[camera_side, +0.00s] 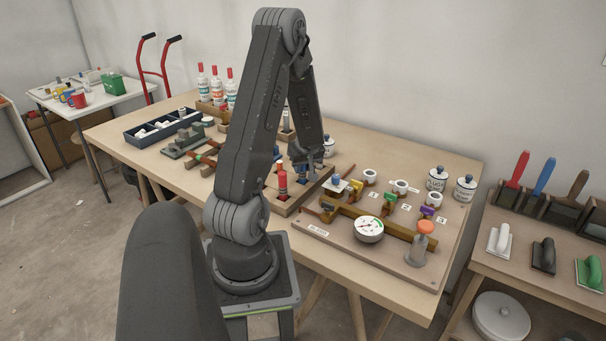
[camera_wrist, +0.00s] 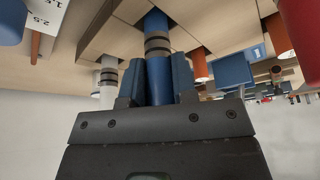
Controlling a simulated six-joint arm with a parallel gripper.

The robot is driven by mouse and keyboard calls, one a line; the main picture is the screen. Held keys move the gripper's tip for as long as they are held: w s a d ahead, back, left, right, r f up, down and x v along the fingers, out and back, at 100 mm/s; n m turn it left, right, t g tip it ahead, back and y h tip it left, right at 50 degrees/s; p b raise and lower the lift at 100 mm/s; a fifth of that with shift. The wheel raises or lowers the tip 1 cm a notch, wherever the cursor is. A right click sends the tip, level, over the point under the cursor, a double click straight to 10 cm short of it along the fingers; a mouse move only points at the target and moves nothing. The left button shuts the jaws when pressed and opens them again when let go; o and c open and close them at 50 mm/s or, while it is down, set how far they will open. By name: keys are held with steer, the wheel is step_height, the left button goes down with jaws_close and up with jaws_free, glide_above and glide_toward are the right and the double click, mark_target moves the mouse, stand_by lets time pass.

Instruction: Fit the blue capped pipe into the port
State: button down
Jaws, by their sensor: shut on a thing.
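My gripper (camera_wrist: 157,80) is shut on the blue capped pipe (camera_wrist: 158,45), which lies between the two fingers in the wrist view. The pipe has grey and dark bands beyond the fingertips, and its far end meets or passes the wooden rack (camera_wrist: 105,30). I cannot tell whether it is still seated in a slot. In the side view my gripper (camera_side: 307,163) is low over the wooden rack (camera_side: 290,208), and the held pipe is mostly hidden there. White ring-shaped ports (camera_side: 370,176) stand on the board to the right, each by a coloured tag; which one fits is not clear.
A red capped pipe (camera_side: 282,183) stands in the rack close to my gripper. White lidded jars (camera_side: 465,189) stand behind right. A dark tray (camera_side: 150,138) lies at the far left.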

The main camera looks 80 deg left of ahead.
steer(key=shift+r, duration=2.5)
steer(key=w+d+r+m+t, duration=0.1)
steer(key=w+r, duration=0.1)
steer(key=w, duration=0.8)
steer(key=w+d+r+m, duration=0.2)
steer(key=w, duration=0.7)
steer(key=w+d+r+m+t, duration=0.1)
steer(key=w+d+r+m, duration=0.2)
steer(key=w+d, duration=1.3)
steer(key=shift+w+d+x, duration=0.1)
steer(key=shift+d+x, duration=0.05)
steer(key=shift+x, duration=0.8)
steer(key=shift+w+d+x, duration=0.1)
steer(key=shift+d+x, duration=0.05)
steer(key=shift+x, duration=0.8)
steer(key=shift+w+d+x, duration=0.1)
steer(key=shift+d+x, duration=0.05)
steer(key=shift+x, duration=0.85)
steer(key=shift+s+f, duration=0.1)
steer(key=shift+f, duration=2.05)
